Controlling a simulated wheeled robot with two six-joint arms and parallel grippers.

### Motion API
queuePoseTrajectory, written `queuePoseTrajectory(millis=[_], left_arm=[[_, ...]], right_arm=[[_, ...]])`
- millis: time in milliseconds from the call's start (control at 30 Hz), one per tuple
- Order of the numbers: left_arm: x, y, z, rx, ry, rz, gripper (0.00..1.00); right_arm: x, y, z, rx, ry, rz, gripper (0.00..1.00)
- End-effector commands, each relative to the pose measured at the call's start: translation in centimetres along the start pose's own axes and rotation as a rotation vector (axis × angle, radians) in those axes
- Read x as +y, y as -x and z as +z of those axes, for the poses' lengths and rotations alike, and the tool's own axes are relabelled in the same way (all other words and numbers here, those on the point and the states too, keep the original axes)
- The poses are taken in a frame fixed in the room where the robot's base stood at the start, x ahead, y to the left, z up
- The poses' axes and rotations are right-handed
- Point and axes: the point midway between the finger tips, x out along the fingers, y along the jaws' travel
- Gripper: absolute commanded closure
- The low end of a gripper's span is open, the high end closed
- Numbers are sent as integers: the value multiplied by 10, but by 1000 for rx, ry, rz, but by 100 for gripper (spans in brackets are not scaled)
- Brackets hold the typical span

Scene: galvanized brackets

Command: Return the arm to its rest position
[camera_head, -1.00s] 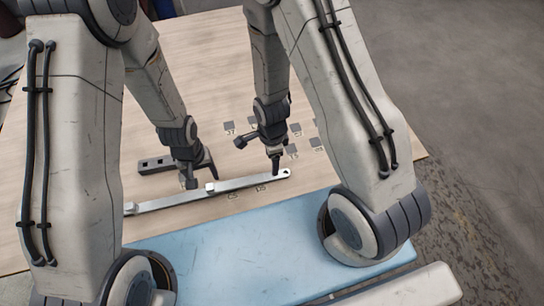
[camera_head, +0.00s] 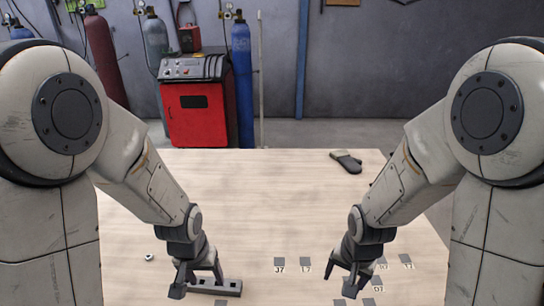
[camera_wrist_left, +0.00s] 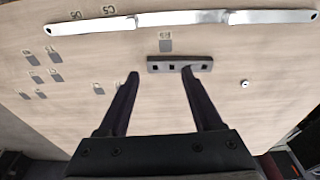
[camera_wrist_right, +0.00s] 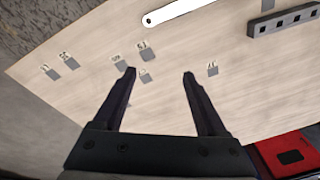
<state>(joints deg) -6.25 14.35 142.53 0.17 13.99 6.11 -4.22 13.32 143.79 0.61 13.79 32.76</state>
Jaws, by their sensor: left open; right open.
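My left gripper (camera_head: 197,280) is open and empty, above the table near a dark square bar with holes (camera_head: 230,286). In the left wrist view the fingers (camera_wrist_left: 160,75) point toward this bar (camera_wrist_left: 178,58), with one fingertip overlapping its end in the picture; contact cannot be told. My right gripper (camera_head: 342,276) is open and empty over the labelled squares, and it also shows in the right wrist view (camera_wrist_right: 160,75). A long silver bracket (camera_wrist_left: 185,19) lies across the far part of the left wrist view, and its holed end (camera_wrist_right: 172,11) shows in the right wrist view.
The wooden table (camera_head: 260,190) is mostly clear at its far side. A dark glove (camera_head: 346,161) lies at the far right and a small nut (camera_head: 149,257) at left. Small grey squares (camera_head: 279,262) mark the top. A red machine (camera_head: 197,105) and gas cylinders (camera_head: 242,80) stand behind.

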Motion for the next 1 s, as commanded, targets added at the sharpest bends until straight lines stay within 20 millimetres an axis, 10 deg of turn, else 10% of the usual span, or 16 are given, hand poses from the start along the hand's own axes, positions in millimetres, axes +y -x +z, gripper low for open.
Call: queuePoseTrajectory(millis=[467,1000], left_arm=[[-33,57,11,78,0,-19,33],[74,103,78,-43,-393,79,33]], right_arm=[[22,54,-5,80,509,-5,26],[-39,100,105,-63,901,-71,26]])
